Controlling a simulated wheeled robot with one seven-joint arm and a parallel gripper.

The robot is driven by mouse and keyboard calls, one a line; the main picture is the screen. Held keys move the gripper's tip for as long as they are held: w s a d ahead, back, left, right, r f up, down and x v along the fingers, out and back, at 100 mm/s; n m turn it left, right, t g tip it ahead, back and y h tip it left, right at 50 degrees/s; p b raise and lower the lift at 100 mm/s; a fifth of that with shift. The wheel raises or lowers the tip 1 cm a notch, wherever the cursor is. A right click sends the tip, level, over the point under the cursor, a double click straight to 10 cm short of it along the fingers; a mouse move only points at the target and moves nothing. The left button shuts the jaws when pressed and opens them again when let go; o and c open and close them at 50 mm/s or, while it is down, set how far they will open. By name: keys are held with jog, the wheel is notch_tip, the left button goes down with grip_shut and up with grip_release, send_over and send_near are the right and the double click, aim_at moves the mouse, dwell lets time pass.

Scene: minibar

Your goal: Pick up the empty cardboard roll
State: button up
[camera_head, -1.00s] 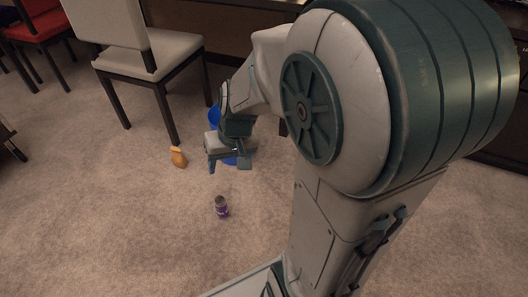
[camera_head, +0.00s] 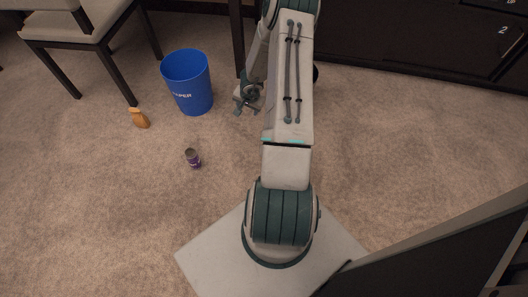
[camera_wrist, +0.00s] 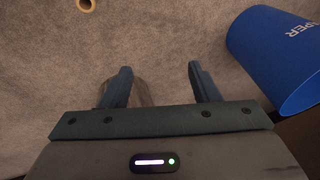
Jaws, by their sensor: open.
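A small tan ring with a dark centre, which looks like the end of the cardboard roll (camera_wrist: 86,4), shows at the top left edge of the wrist view, partly cut off. My gripper (camera_head: 246,104) hangs right of the blue bin in the head view. In the wrist view my gripper (camera_wrist: 160,68) has its two fingers apart with carpet between them, and the roll lies beyond the left fingertip, not touching. A faint brownish curved shape shows by the left finger; I cannot tell what it is.
The blue paper bin (camera_head: 194,92) stands close by; it also fills the right of the wrist view (camera_wrist: 268,50). A chair (camera_head: 70,30) stands at left, dark cabinets (camera_head: 420,45) behind.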

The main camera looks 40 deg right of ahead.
jog(key=s+d+f+m+g, duration=0.2)
jog(key=s+f+m+g, duration=0.1)
jog(key=s+f, duration=0.7)
jog(key=shift+y, duration=0.4)
jog(key=shift+w+a+f+b, duration=0.15)
jog(key=shift+f+b, duration=0.95)
jog(key=shift+f, duration=1.45)
jog(key=shift+w+a+f+b, duration=0.2)
jog(key=shift+f+b, duration=0.95)
jog(key=shift+f, duration=1.35)
jog(key=shift+w+a+f+b, duration=0.15)
jog(key=shift+f+b, duration=0.95)
jog(key=shift+f, duration=1.45)
jog(key=shift+s, duration=0.1)
jog(key=shift+c, duration=0.4)
jog(key=c, duration=1)
